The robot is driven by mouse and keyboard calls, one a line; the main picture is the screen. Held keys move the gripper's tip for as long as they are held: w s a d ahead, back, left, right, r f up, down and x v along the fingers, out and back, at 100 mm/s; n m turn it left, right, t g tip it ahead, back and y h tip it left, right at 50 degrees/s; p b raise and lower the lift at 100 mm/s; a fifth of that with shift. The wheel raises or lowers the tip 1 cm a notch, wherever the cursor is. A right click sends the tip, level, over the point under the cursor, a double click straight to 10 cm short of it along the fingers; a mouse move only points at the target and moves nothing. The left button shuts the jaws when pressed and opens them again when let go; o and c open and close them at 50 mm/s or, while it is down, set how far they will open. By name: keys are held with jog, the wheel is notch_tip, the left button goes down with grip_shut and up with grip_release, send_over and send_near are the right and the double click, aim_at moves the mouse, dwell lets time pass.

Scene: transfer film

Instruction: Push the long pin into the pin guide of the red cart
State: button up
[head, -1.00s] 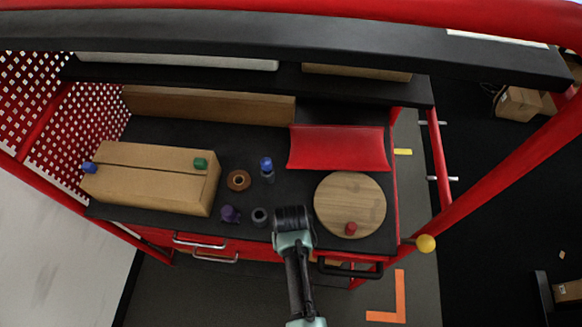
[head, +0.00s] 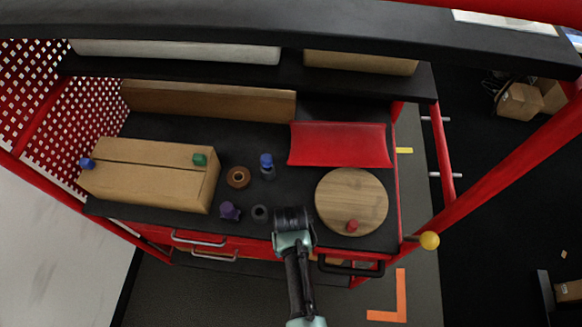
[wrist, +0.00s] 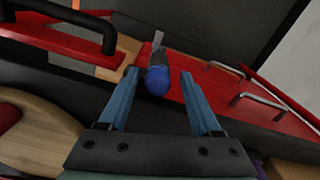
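My gripper (head: 292,218) is over the front edge of the red cart (head: 392,235), left of the round wooden board. In the wrist view my gripper (wrist: 158,78) is open, with one finger on each side of a blue-headed pin (wrist: 157,82). A gap shows between the pin and each finger. The pin has a dark body behind its blue head and a grey part at its far end, against the red cart front. I cannot tell whether it sits in the pin guide, which I cannot make out. In the head view my gripper hides this pin.
The round wooden board (head: 350,193) bears a red knob (head: 352,225). A blue-topped piece (head: 266,165), a brown ring (head: 238,177), a purple knob (head: 229,210) and a cardboard box (head: 150,180) are on the top. A yellow ball (head: 429,240) sticks out at the right.

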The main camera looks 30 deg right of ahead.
jog(key=shift+w+d, duration=0.1)
jog(key=shift+d, duration=0.05)
jog(key=shift+r, duration=0.5)
notch_tip(320, 180, up, 12)
jog(key=shift+b, duration=0.4)
jog(key=shift+s+f, duration=0.1)
jog(key=shift+s, duration=0.1)
